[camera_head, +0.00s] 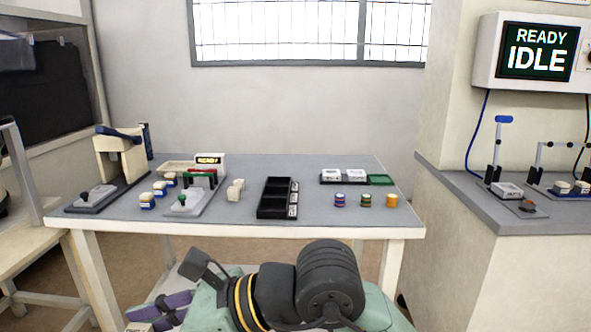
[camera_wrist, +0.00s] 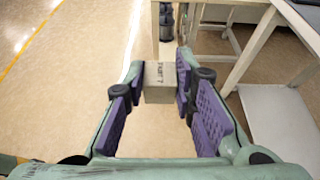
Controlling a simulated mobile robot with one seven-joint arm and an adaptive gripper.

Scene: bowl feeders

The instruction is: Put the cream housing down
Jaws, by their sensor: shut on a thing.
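The cream housing (camera_wrist: 160,76) is a small box-shaped block with dark lettering on its top face. In the wrist view it sits between the purple-padded fingers of my gripper (camera_wrist: 157,94), which is shut on it from both sides. The housing is held off the table, with floor behind it. In the head view my gripper (camera_head: 160,311) is low at the bottom left, in front of and below the table. A small part of the housing (camera_head: 139,327) shows there, cut by the lower frame edge.
The grey-topped table (camera_head: 330,222) carries a black compartment tray (camera_head: 277,200), loose cream blocks (camera_head: 235,190), blue-and-cream blocks (camera_head: 158,188), a lever fixture (camera_head: 188,203), a tall cream press (camera_head: 122,160) and coloured round stacks (camera_head: 365,201). Bare tabletop shows near the front edge.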

